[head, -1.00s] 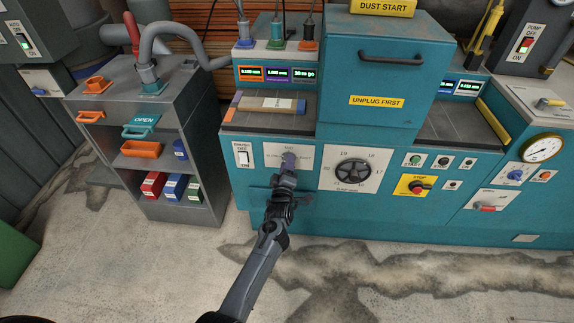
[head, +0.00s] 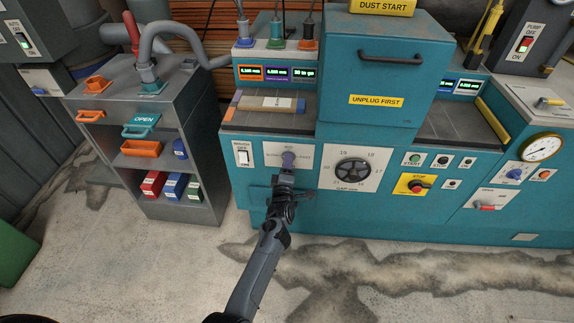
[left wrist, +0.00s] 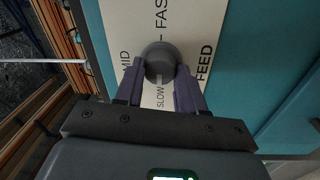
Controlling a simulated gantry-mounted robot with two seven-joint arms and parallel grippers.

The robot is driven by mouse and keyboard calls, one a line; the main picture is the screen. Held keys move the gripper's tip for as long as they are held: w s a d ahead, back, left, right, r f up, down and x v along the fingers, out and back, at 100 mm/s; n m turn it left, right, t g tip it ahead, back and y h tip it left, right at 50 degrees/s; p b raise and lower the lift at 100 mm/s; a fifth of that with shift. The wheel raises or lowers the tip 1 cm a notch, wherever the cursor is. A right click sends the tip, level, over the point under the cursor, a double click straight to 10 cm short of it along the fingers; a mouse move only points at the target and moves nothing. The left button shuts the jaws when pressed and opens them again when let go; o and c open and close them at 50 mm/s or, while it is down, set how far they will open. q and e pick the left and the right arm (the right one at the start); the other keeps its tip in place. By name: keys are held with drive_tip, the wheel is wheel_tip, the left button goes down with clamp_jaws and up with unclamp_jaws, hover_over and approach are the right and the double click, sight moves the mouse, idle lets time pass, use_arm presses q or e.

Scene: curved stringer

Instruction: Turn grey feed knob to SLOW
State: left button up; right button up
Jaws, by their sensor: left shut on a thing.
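The grey feed knob (head: 288,158) sits on a pale plate (head: 306,148) on the front of the teal machine. In the left wrist view the knob (left wrist: 160,60) is a round dark cap, with FAST above it, SLOW below it, MID to the left and FEED to the right. My left gripper (head: 287,168) is shut on the knob, its two purple-grey fingers (left wrist: 160,77) on either side of it. A pale mark shows between knob and SLOW; I cannot tell if it is a pointer or a printed tick. My right gripper is not in view.
Left of the knob is a white switch plate (head: 243,154); right of it is a black handwheel (head: 353,172). A wooden piece (head: 270,103) lies on the ledge above. A grey shelf cart (head: 150,130) stands to the left. The floor in front is clear.

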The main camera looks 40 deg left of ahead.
use_arm(q)
drive_tip(key=o, duration=1)
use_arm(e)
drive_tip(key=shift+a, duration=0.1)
use_arm(q)
drive_tip(key=shift+o, duration=0.2)
